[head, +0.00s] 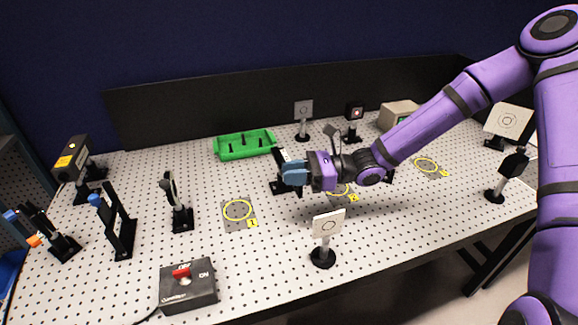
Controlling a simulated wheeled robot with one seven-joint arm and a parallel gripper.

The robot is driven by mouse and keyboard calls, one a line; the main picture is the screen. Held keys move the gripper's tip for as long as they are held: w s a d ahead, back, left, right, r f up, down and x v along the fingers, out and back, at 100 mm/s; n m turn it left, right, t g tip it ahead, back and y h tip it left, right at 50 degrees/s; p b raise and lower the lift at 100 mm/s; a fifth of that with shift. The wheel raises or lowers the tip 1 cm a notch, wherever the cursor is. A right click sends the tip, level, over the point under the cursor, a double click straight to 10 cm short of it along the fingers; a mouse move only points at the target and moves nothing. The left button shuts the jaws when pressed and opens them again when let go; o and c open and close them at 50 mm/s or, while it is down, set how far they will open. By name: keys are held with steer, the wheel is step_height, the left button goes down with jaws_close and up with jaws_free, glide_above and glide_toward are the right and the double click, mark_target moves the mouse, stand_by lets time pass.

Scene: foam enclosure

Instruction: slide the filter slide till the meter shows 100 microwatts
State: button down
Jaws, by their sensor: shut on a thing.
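My gripper (290,173), with blue fingers, is at the middle of the perforated table. It is shut on the filter slide (284,155), a dark part with a pale label showing just behind the fingers. The fingers hide most of the slide and its mount, so its position along its travel cannot be told. The meter seems to be the beige box (400,110) at the back right, partly behind my arm. Its reading cannot be made out.
A green tray (230,155) holds dark pieces at the back. A black laser-like unit (72,153) and several optic mounts stand left. A square target (328,224) stands in front of my gripper. A red-switched box (202,291) is at front left. Yellow rings (225,212) mark the table.

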steer(key=c, duration=1)
jaws_free()
steer(key=d, duration=0.7)
steer(key=w+d, duration=0.1)
steer(key=d, duration=0.2)
steer(key=shift+d, duration=0.4)
